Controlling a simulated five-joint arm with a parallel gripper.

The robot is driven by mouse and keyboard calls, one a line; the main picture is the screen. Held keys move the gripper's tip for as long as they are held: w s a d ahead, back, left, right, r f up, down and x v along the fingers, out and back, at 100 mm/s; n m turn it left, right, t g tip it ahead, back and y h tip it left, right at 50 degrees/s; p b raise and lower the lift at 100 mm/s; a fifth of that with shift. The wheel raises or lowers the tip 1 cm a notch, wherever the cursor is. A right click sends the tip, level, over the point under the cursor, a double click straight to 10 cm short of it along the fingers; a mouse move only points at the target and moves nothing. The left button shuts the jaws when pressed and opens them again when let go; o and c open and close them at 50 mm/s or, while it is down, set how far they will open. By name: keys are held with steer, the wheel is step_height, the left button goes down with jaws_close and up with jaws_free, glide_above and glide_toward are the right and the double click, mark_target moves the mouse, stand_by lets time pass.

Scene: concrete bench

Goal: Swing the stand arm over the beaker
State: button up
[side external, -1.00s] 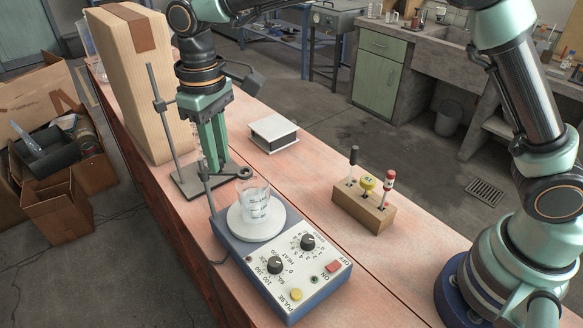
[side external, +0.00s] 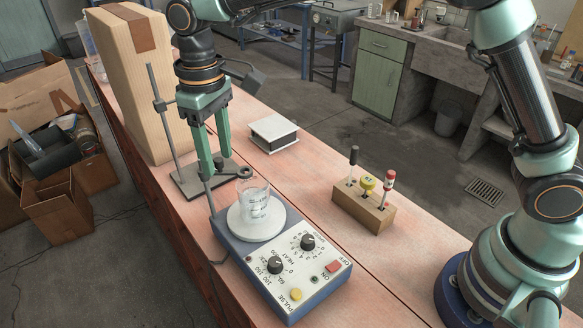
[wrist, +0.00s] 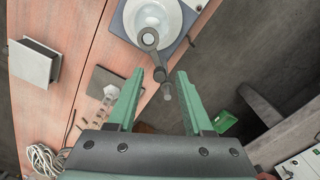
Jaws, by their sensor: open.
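The stand arm (side external: 232,173) is a dark bar with a ring at its end. Its ring (wrist: 149,38) lies close beside the beaker (wrist: 152,17) in the wrist view, overlapping the edge of the white plate. The glass beaker (side external: 254,198) stands upright on the round plate of the blue hotplate (side external: 230,232). My gripper (side external: 216,166) is open, with its green fingers spread either side of the arm's pivot end and a small dark post. In the wrist view, that post (wrist: 167,91) shows between the fingers of my gripper (wrist: 159,75). I cannot tell whether either finger touches it.
A thin rod (side external: 160,120) with a clamp rises from a dark base plate (side external: 187,187) behind my gripper. A tall cardboard box (side external: 140,85) stands close behind it. A silver-and-black block (side external: 274,133) and a wooden holder (side external: 362,207) with tools sit to the right, with bare bench between.

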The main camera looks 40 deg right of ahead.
mark_target(218, 159)
step_height(218, 159, up, 12)
stand_by(0.5)
steer(key=s+d+m+t, duration=0.2)
steer(key=s+d, duration=0.2)
steer(key=d, duration=0.6)
steer(key=s+d+m+t, duration=0.2)
steer(key=s+d, duration=0.3)
steer(key=d, duration=0.6)
steer(key=s+d+f+m+t, duration=0.1)
steer(key=s+d+f, duration=0.3)
steer(key=s+f, duration=0.1)
steer(key=shift+d+f+t, duration=0.3)
steer(key=shift+d+f, duration=0.1)
steer(key=shift+f, duration=0.15)
